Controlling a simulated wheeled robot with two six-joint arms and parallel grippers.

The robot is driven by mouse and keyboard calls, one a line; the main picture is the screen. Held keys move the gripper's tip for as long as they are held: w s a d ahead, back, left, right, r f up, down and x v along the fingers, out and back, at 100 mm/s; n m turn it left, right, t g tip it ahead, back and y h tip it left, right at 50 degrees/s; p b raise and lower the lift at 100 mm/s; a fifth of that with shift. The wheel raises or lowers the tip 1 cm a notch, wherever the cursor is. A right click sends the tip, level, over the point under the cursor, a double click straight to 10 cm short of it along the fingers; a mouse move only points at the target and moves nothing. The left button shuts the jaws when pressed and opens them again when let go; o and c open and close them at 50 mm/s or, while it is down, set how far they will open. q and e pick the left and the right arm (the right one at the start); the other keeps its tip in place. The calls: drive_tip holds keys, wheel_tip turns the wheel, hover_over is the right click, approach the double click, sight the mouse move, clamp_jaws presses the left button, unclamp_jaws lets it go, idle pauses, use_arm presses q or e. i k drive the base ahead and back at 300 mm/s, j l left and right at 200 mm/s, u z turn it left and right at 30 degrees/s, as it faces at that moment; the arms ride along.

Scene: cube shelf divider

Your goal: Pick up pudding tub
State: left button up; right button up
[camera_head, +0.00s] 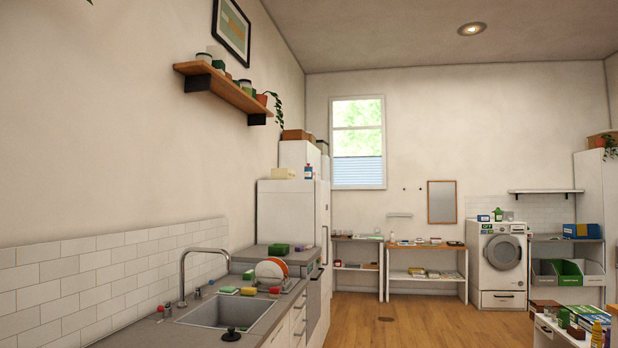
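I cannot pick out a pudding tub with certainty in the head view. Many small items on the counters and shelves are too small or too far to name. Neither of my grippers is in view, and no arm shows.
A counter with a sink (222,312) and tap (183,272) runs along the left wall. A dish rack with plates (272,268) stands near a fridge (290,218). Low shelves (428,248) and a washing machine (503,252) line the back. The wooden floor (430,322) is open in the middle.

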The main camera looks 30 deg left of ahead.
sight(308, 171)
drive_tip(key=i+u, duration=0.35)
drive_tip(key=i, duration=0.65)
drive_tip(key=i+u, duration=0.15)
drive_tip(key=i, duration=4.95)
drive_tip(key=i+u, duration=0.3)
drive_tip(key=i, duration=0.25)
drive_tip(key=i+l+u, duration=0.1)
drive_tip(key=i+u, duration=0.25)
drive_tip(key=i, duration=0.2)
drive_tip(key=i+l+u, duration=0.3)
drive_tip(key=i, duration=0.25)
